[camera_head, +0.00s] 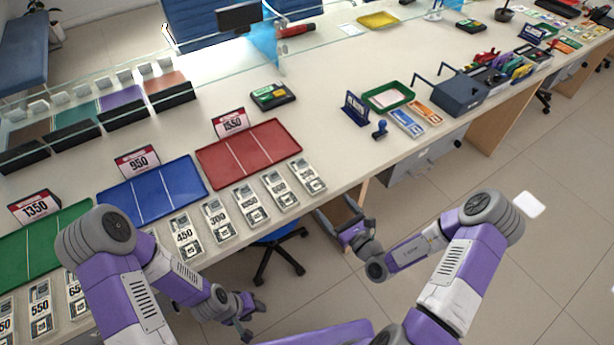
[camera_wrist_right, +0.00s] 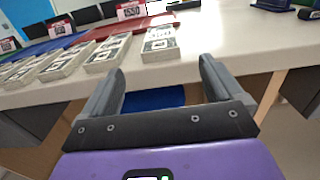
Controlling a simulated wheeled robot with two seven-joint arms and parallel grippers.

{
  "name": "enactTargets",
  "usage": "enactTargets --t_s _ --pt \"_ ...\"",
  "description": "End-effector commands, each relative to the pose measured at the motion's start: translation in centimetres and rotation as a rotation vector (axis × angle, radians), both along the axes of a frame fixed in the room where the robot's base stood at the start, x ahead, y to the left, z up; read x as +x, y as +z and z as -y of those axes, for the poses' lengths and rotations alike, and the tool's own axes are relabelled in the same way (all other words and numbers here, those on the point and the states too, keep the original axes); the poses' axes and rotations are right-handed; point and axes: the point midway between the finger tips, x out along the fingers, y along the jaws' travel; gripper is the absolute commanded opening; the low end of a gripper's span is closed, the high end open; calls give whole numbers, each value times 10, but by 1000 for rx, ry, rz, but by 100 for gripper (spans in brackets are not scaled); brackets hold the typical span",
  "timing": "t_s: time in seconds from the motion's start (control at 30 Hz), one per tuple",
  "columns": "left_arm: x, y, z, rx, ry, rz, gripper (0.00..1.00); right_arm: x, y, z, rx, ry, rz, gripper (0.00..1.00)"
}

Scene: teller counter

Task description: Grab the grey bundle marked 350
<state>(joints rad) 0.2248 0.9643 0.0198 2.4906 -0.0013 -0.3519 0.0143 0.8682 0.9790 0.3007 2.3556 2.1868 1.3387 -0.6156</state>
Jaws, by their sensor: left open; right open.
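A row of grey bundles with printed numbers lies along the counter's front edge. One (camera_head: 251,202) reads like 350 or 850; the print is too small to be sure. Next to it lie bundles reading like 300 (camera_head: 217,220) and 450 (camera_head: 183,237), and two others (camera_head: 280,188) (camera_head: 308,175) to the right. The right wrist view shows several bundles at left, the nearest (camera_wrist_right: 160,40) beyond the fingertips. My right gripper (camera_head: 338,226) is open and empty off the counter's front edge; it also shows in its wrist view (camera_wrist_right: 162,70). My left gripper (camera_head: 250,305) is open and empty, below the counter edge.
Behind the bundles lie a red tray (camera_head: 225,160), a blue tray (camera_head: 120,203) and a green tray (camera_head: 20,262), with signs 1550 (camera_head: 230,122), 950 (camera_head: 137,161) and 1350 (camera_head: 35,206). More bundles (camera_head: 40,310) lie at left. A chair (camera_head: 282,250) stands below.

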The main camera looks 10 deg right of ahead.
Motion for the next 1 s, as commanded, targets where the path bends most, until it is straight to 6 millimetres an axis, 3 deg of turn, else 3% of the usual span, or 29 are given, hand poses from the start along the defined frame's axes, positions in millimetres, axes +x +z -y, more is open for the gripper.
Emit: enactTargets --t_s 0.2,0.47,0.8,1.0 --pt "0 -8 0 0 0 0 43 35 -1 -12 0 -2 3 94" --pt "0 -12 0 0 0 0 43 56 0 -21 2 -1 2 94" --pt "0 -24 0 0 0 0 43 102 -1 -38 2 0 2 94" --pt "0 -24 0 0 0 0 43 107 0 -40 2 1 -1 94"
